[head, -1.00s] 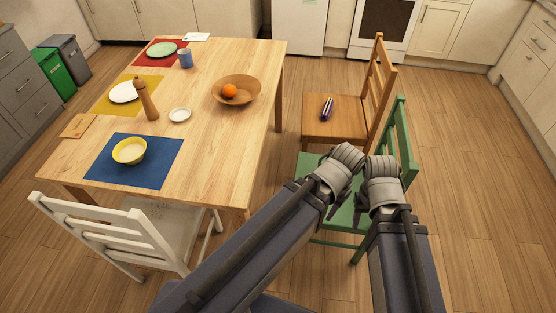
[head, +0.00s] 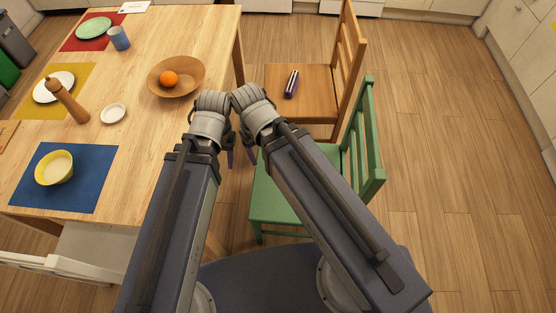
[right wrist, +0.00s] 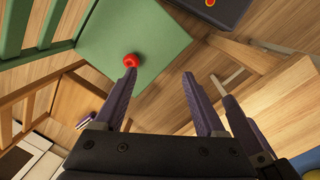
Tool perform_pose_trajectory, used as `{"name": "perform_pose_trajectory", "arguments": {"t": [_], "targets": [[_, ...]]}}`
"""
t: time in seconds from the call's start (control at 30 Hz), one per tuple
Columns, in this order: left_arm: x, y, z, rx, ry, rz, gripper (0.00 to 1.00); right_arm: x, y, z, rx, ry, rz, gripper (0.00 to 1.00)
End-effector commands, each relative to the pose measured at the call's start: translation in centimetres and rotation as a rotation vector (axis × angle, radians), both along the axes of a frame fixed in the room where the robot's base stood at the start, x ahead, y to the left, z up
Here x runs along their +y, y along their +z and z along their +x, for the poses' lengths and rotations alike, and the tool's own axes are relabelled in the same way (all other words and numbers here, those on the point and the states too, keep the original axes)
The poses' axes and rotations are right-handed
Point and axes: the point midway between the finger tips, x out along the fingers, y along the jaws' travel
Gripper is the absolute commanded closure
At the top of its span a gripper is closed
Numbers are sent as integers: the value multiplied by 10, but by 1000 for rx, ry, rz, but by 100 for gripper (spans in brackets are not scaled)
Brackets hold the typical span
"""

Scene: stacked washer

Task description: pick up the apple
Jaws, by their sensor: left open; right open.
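The red apple (right wrist: 131,60) lies on the seat of the green chair (right wrist: 140,30) in the right wrist view. In the head view the green chair (head: 372,150) stands right of the table, and my arms hide the apple. My right gripper (right wrist: 158,78) is open and empty, with one fingertip just below the apple in the picture; I cannot tell whether they touch. In the head view my left gripper (head: 229,157) points down between table and chair, beside the right one; its jaws are open and largely hidden.
The wooden table (head: 150,140) on the left bears a wooden bowl (head: 190,88) with an orange (head: 169,79), plates and a pepper mill (head: 68,100). A wooden chair (head: 310,105) with a purple object (head: 291,84) stands behind the green one. Floor at right is clear.

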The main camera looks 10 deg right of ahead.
Motion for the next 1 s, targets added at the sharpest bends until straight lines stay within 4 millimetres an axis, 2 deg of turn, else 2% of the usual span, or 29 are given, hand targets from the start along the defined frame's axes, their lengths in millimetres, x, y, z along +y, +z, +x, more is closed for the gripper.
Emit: {"name": "perform_pose_trajectory", "arguments": {"t": [0.03,0.23,0.67,0.77,0.83,0.87,0.9,1.0], "targets": [[0,-26,0,0,0,0,50,0,-26,0,0,0,0,21],[1,-102,0,-1,-1,2,50,0,-102,0,-1,1,-2,0],[1,-254,0,-2,-2,6,50,-2,-254,6,-3,-19,-9,0],[2,-283,0,-2,-3,7,50,-6,-283,20,-4,-73,-18,0],[2,-299,0,-2,-3,7,50,-11,-299,39,-6,-147,-30,0],[2,-305,0,-2,-3,7,50,-15,-305,51,-8,-194,-39,0],[2,-313,0,-2,-3,7,50,-23,-312,73,-12,-280,-53,0],[2,-313,0,-2,-3,7,50,-47,-310,117,-21,-497,-92,0]]}}
